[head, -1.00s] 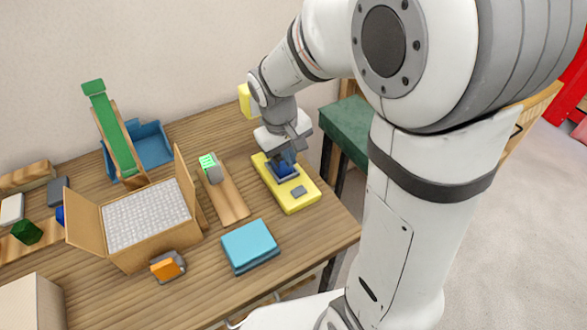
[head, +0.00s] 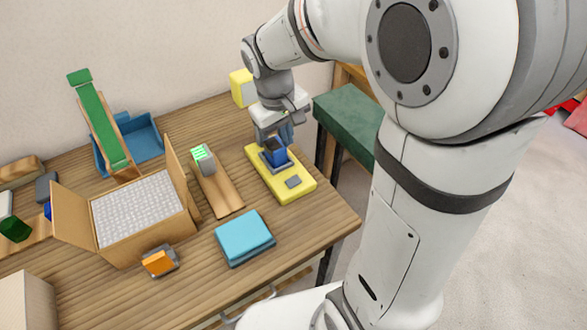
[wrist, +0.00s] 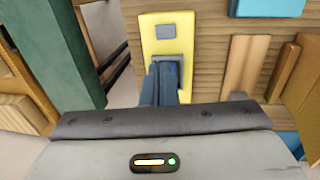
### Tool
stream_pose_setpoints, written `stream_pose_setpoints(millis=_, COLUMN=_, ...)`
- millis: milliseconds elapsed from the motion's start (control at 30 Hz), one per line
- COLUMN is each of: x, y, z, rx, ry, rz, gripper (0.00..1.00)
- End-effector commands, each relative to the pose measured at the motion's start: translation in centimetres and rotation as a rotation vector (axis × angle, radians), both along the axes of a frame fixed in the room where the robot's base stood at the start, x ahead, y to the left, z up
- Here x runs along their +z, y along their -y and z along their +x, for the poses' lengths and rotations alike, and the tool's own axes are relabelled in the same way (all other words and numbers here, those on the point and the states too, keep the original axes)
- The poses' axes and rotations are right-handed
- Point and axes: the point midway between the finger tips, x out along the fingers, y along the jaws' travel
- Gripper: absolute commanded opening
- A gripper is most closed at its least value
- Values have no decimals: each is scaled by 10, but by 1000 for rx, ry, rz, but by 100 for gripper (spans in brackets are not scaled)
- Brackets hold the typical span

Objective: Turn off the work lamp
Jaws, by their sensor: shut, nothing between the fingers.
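A yellow base plate (head: 296,194) lies near the right edge of the wooden table. It carries a dark blue rocker-like block (head: 276,153) in a grey frame, and a small grey pad (head: 293,182). The plate also shows in the wrist view (wrist: 184,52). A yellow box with a pale face (head: 243,87) stands behind; I cannot tell whether it is the work lamp or whether it is lit. My gripper (head: 274,137) is shut and empty, just above and behind the blue block. In the wrist view its blue-grey fingers (wrist: 162,84) hide most of the block.
A cardboard box (head: 150,238) of pale packing, a wooden strip with a grey device (head: 204,160) showing green, a light blue block (head: 245,236) and an orange-and-grey item (head: 159,262) lie left of the plate. A green-topped stand (head: 350,120) is close on the right.

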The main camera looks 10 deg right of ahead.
Motion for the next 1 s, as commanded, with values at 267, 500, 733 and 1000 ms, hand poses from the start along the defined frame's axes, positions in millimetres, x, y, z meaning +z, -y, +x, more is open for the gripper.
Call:
stream_pose_setpoints(millis=267, x=-9, y=2, z=0, rx=0, ry=-2, rz=-1, gripper=0)
stream_pose_setpoints(millis=500, x=-53, y=9, z=1, rx=-1, ry=-7, rz=-1, gripper=0)
stream_pose_setpoints(millis=733, x=-101, y=16, z=4, rx=-2, ry=-7, rz=-1, gripper=0)
stream_pose_setpoints(millis=1000, x=-133, y=21, z=6, rx=-2, ry=-3, rz=0, gripper=0)
